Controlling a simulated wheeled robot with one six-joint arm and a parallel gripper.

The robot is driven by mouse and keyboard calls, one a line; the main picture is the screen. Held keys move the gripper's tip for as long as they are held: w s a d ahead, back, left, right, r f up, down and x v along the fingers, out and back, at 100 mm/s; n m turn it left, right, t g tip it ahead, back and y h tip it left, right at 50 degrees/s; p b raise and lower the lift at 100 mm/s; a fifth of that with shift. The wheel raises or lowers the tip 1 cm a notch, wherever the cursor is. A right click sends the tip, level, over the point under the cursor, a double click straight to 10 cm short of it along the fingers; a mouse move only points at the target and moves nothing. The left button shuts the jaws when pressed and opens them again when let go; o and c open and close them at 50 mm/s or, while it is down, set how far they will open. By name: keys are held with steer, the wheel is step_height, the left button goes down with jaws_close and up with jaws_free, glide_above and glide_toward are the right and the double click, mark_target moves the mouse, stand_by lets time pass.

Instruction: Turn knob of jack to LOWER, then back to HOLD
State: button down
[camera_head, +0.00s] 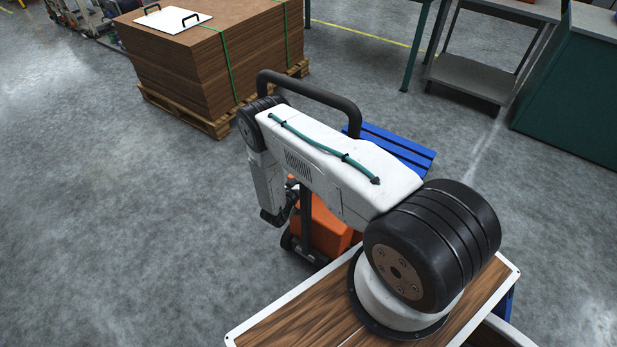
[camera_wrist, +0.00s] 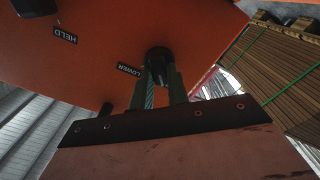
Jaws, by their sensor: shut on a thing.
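The jack's orange body (camera_head: 318,226) stands on the floor, partly behind my arm in the head view. Its orange panel (camera_wrist: 85,70) fills the upper left of the wrist view. The black knob (camera_wrist: 158,54) sits on this panel, just right of the LOWER label (camera_wrist: 128,69). An upside-down label that looks like HELD or HOLD (camera_wrist: 65,35) is farther left. My gripper (camera_wrist: 160,75) is shut on the knob, with one finger on each side. The fingers partly cover the knob, and its exact pointing direction cannot be told. The head view does not show the knob.
A black curved handle (camera_head: 310,88) rises behind my arm, and a blue slatted part (camera_head: 398,147) lies beyond it. A strapped stack of brown boards (camera_head: 200,65) stands on a pallet at the back left. A green cabinet (camera_head: 575,95) stands at right. The left floor is clear.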

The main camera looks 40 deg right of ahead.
steer(key=shift+n, duration=0.6)
steer(key=c, duration=1.4)
jaws_free()
steer(key=shift+o, duration=0.2)
steer(key=shift+a, duration=0.1)
steer(key=v, duration=0.7)
steer(key=shift+a, duration=0.35)
steer(key=shift+s, duration=0.1)
